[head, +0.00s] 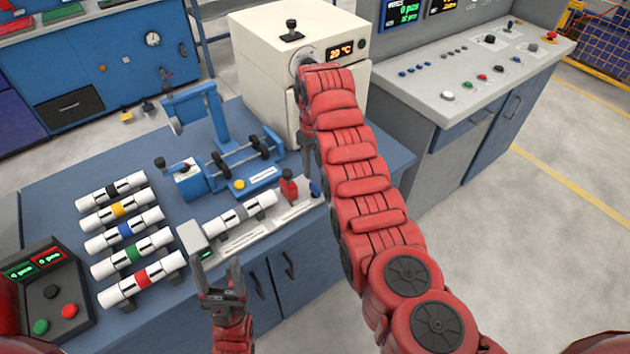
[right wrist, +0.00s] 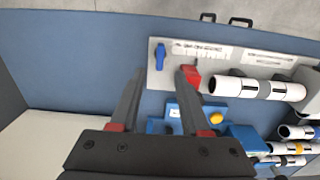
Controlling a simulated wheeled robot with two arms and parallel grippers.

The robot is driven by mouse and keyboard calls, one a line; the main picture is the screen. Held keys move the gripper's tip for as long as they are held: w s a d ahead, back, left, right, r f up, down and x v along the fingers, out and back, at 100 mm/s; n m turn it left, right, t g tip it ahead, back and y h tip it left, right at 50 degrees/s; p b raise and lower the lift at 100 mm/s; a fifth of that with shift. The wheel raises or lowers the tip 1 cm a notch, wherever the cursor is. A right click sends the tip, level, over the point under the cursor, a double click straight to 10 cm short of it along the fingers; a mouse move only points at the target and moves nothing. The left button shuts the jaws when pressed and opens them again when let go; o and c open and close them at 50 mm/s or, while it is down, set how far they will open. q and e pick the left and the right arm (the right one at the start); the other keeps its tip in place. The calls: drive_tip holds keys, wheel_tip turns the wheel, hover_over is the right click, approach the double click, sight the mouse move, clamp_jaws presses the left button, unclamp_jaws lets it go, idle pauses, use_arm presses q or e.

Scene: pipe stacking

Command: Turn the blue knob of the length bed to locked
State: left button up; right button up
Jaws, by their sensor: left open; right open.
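The length bed (head: 268,226) is a pale plate at the bench's front, carrying a white pipe with a grey band (head: 240,213) and a red block (head: 288,187). Its blue knob (head: 315,188) sits at the right end, partly beside my right arm. In the right wrist view the blue knob (right wrist: 160,57) stands just beyond the fingertips, roughly in line with the gap. My right gripper (right wrist: 161,76) is open and empty; its right finger appears near the red block. My left gripper (head: 222,278) is open and empty before the bench's front edge.
Several banded pipes (head: 125,230) lie on racks at the left. A blue device with rollers (head: 235,165) stands behind the bed. A cream oven (head: 265,75) stands at the back, close to my right arm. A button box (head: 45,290) sits front left.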

sight(315, 186)
wheel_tip(315, 186, down, 8)
drive_tip(key=shift+r, duration=0.25)
drive_tip(key=shift+c, duration=0.2)
clamp_jaws()
